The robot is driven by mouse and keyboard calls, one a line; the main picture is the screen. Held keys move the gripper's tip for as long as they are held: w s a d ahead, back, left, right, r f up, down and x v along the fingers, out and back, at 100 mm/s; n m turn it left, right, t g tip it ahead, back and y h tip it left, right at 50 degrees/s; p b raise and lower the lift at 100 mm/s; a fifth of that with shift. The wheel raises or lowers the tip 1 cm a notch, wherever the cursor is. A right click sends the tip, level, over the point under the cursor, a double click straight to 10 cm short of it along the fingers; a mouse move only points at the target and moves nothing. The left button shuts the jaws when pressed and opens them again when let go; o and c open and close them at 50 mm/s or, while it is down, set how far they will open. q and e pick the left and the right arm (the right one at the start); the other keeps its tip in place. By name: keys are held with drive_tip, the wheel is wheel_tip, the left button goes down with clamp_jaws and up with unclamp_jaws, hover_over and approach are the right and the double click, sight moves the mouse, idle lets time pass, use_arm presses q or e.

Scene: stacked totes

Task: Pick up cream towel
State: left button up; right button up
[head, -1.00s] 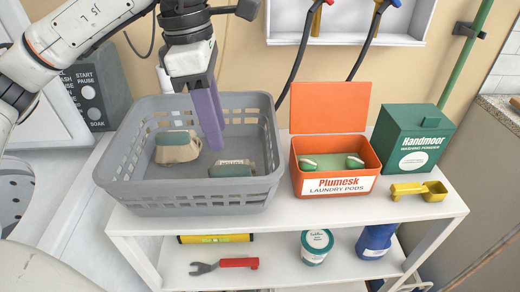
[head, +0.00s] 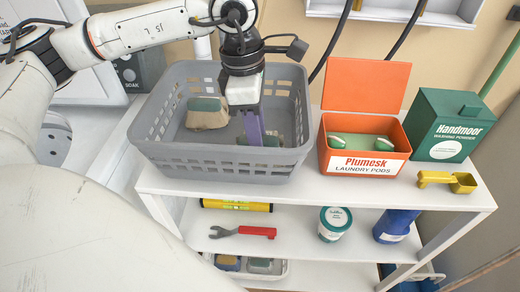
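No plain cream towel is clearly seen. A tan bundle with a green top (head: 207,114) lies in the left part of the grey basket (head: 170,152). My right gripper is not in view.
An orange laundry pod box (head: 364,164) with its lid up stands right of the basket. A green washing powder box (head: 446,125) and a yellow scoop (head: 447,181) are further right. Lower shelves hold a red-handled tool (head: 243,232), a tub (head: 334,224) and a tray (head: 250,272).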

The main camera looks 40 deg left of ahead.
use_arm(q)
clamp_jaws()
drive_tip(key=shift+r, duration=0.1)
idle(1.2)
